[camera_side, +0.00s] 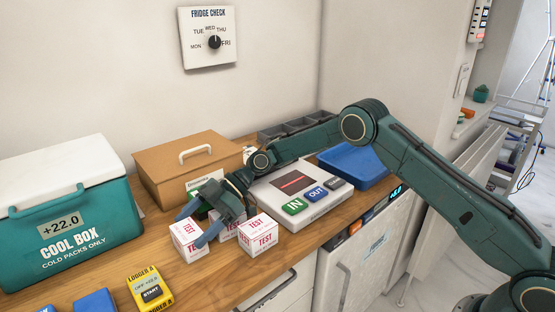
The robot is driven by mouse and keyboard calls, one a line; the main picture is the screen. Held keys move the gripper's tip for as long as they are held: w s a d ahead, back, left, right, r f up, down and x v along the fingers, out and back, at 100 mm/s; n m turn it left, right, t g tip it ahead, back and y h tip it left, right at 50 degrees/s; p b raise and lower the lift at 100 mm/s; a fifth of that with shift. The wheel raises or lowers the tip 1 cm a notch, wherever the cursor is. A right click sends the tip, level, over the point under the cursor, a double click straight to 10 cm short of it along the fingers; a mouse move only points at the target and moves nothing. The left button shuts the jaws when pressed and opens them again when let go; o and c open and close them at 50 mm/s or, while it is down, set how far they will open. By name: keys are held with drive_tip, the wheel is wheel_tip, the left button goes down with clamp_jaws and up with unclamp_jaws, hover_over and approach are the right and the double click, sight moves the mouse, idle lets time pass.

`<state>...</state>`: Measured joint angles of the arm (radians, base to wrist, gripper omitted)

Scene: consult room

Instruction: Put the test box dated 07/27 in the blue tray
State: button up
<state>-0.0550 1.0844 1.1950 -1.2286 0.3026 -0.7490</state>
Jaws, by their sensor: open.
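Three white test boxes with red lettering stand close together on the wooden counter: a left one (185,245), a middle one (231,230) partly hidden, and a right one (259,236). Their dates are too small to read, so I cannot tell which is dated 07/27. My gripper (194,227) is open, its blue-grey fingers pointing down-left over the left box. One finger crosses in front of that box; I cannot tell whether they touch. The blue tray (366,168) is at the back right, partly hidden behind my arm; the part that shows looks empty.
A white scanner (330,206) with IN and OUT keys sits between the boxes and the tray. A cardboard-brown lidded box (180,160) stands behind. A teal cool box (90,225), yellow logger (150,289) and blue packs (96,302) are at left. A grey divided tray (290,128) is at the back.

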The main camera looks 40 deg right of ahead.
sight(195, 225)
drive_tip(key=c, duration=0.9)
drive_tip(key=shift+r, duration=0.15)
wheel_tip(195, 225, up, 20)
drive_tip(key=shift+f, duration=0.1)
idle(0.3)
drive_tip(key=shift+w, duration=0.15)
idle(0.6)
